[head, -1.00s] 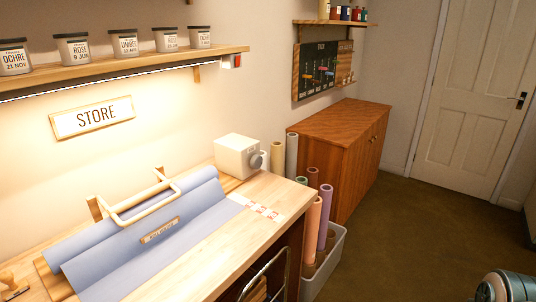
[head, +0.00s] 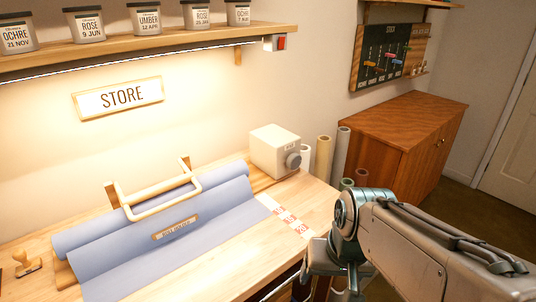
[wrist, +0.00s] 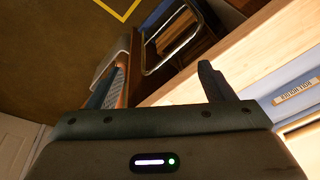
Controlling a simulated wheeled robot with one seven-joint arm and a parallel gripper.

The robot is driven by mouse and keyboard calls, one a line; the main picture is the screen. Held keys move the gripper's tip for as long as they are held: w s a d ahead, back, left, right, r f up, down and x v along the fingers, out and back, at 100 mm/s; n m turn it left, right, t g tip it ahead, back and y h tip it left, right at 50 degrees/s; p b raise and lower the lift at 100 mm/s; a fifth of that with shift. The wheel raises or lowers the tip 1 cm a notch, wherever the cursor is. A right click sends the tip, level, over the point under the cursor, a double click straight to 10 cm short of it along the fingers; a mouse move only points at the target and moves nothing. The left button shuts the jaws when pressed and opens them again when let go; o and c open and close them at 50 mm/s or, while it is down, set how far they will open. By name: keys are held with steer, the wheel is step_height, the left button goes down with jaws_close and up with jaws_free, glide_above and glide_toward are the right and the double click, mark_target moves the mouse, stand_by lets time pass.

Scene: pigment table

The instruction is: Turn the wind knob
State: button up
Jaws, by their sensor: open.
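A cream box (head: 270,152) with a round grey knob (head: 293,161) on its front stands at the back of the wooden table, beside the blue roll. The small label on the box is too blurred to read surely. My gripper (head: 318,265) is past the table's front right edge, below and apart from the knob; its fingertips are hard to make out in the head view. In the wrist view my gripper (wrist: 168,82) has its two fingers apart with nothing between them. The knob does not show in the wrist view.
A blue sheet roll (head: 150,225) with a wooden handle frame (head: 163,197) covers much of the table (head: 310,195). A stamp (head: 26,264) lies at left. A jar shelf (head: 120,50) hangs above. Paper rolls (head: 323,158) and a wooden cabinet (head: 405,135) stand at right.

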steer(key=w+a+m+g+y, duration=0.2)
steer(key=w+a+m+y, duration=0.3)
steer(key=w+m, duration=0.15)
steer(key=m+t+y+p, duration=0.3)
steer(key=m+t+y, duration=0.2)
steer(key=m+t, duration=1.25)
glide_toward(296, 163)
steer(key=w+a+m+g+p, duration=0.1)
steer(key=w, duration=0.1)
steer(key=w+a+r+m+g+p, duration=0.1)
steer(key=w+a, duration=0.1)
steer(key=w, duration=0.1)
steer(key=w+a+r+m+g+p, duration=0.1)
steer(key=w, duration=0.2)
steer(key=shift+a+r+m, duration=0.15)
steer(key=shift+a+m, duration=0.1)
steer(key=shift+m, duration=0.15)
